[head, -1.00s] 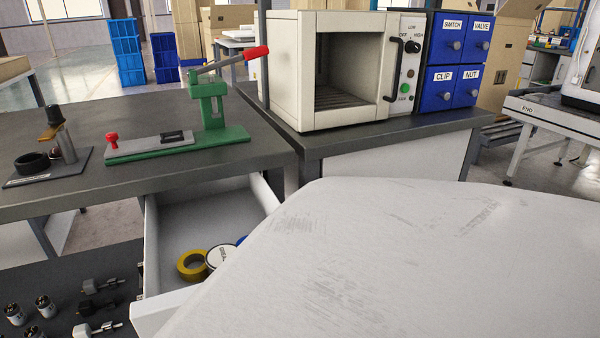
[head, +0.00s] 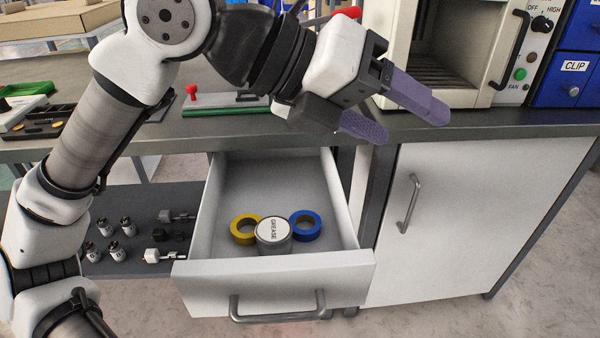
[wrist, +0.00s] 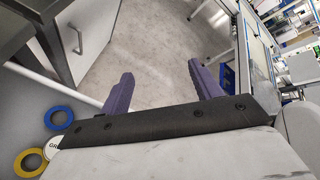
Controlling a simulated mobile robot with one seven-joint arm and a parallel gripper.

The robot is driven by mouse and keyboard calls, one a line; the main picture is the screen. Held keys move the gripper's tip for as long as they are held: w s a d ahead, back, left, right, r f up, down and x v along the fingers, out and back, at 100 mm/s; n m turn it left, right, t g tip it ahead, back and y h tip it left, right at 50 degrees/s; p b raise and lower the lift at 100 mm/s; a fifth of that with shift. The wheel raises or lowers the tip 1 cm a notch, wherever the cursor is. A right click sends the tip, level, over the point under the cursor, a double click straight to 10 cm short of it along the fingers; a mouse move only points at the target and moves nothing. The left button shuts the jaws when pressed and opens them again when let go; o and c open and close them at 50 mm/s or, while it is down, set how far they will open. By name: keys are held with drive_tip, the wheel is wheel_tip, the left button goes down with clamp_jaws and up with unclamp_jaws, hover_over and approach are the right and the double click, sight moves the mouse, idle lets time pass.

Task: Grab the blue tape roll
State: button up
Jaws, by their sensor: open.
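The blue tape roll (head: 305,226) lies in the open drawer (head: 306,276), on the right of a round grease tin (head: 272,232). A yellow tape roll (head: 243,229) lies on the tin's left. My gripper (head: 405,118), with purple fingers, is open and empty. In the head view it is above and to the right of the drawer, in front of the bench edge. In the wrist view the blue roll (wrist: 59,108) is at the left edge, outside my fingers (wrist: 163,85).
A cabinet door with a handle (head: 408,203) is right of the drawer. An oven-like box (head: 450,45) and blue bins (head: 572,70) stand on the bench above. A lower shelf (head: 110,262) holds several small parts. The drawer's rear is clear.

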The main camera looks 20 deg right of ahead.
drive_tip(key=w+f+n+t+y, duration=0.3)
drive_tip(key=w+f+y, duration=0.3)
drive_tip(key=w+f, duration=0.15)
drive_tip(key=n+t+y, duration=0.2)
drive_tip(key=n+y, duration=0.1)
drive_tip(key=y, duration=0.2)
approach(305, 221)
wheel_tip(305, 221, down, 2)
drive_tip(key=shift+w+d+f+b, duration=0.1)
drive_tip(key=shift+d+b, duration=0.1)
drive_tip(key=shift+b, duration=0.25)
drive_tip(key=f, duration=0.2)
drive_tip(key=f+b, duration=0.1)
drive_tip(key=f, duration=0.1)
drive_tip(key=w+f, duration=0.1)
drive_tip(key=f, duration=0.1)
drive_tip(key=shift+d+f, duration=0.1)
drive_tip(key=shift+f, duration=0.05)
drive_tip(key=c, duration=0.7)
drive_tip(key=shift+c, duration=0.2)
drive_tip(key=shift+r, duration=0.2)
